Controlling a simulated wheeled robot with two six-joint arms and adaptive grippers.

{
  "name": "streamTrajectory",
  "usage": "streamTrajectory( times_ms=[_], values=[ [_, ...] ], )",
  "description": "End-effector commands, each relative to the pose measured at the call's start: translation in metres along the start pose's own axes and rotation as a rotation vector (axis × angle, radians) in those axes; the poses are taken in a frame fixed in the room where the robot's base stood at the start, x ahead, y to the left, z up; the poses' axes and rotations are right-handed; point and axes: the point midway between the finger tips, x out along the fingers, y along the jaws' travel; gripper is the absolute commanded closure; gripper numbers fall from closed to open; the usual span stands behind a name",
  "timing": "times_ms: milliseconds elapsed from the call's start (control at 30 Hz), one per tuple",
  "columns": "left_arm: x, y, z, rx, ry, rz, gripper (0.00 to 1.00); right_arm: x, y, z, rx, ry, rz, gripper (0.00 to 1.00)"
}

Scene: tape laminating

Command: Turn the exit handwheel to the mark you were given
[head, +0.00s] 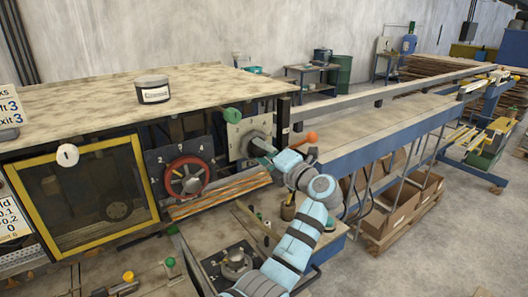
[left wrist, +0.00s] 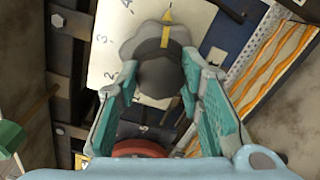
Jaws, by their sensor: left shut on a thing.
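The grey handwheel (head: 257,139) sits on a pale numbered plate (head: 236,132) at the right end of the machine. My left gripper (head: 264,150) is shut on it. In the left wrist view, the teal-padded fingers of my left gripper (left wrist: 168,92) lie on either side of the dark grey hub (left wrist: 160,76). A yellow pointer (left wrist: 166,38) on the wheel points to the top of that picture, right of the 4 on the plate (left wrist: 105,45). A 3 also shows at the plate's left. My right gripper is out of view.
A red handwheel (head: 187,178) on a dark numbered plate is left of the grey one. An orange knob (head: 311,137) stands close to my left wrist. A sign (head: 8,112) at the left edge reads in part "xit 3". A tin (head: 152,89) stands on the machine top.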

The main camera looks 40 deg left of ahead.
Motion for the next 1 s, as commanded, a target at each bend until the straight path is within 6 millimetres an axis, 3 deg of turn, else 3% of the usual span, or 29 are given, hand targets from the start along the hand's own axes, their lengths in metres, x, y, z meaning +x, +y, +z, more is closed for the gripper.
streamTrajectory(
  times_ms=[600,633,733,1000],
  values=[
    [0.0003,0.0011,0.0003,0.050,-0.001,0.003,0.94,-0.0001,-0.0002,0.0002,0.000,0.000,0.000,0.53],
    [0.0003,0.0012,0.0003,0.050,-0.001,0.003,0.63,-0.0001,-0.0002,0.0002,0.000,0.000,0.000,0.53],
    [0.0003,0.0010,0.0003,0.049,-0.001,0.002,0.47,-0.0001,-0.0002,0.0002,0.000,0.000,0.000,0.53],
    [0.0000,0.0004,0.0001,0.049,0.000,0.001,0.45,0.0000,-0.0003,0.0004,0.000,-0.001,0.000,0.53]
  ],
)
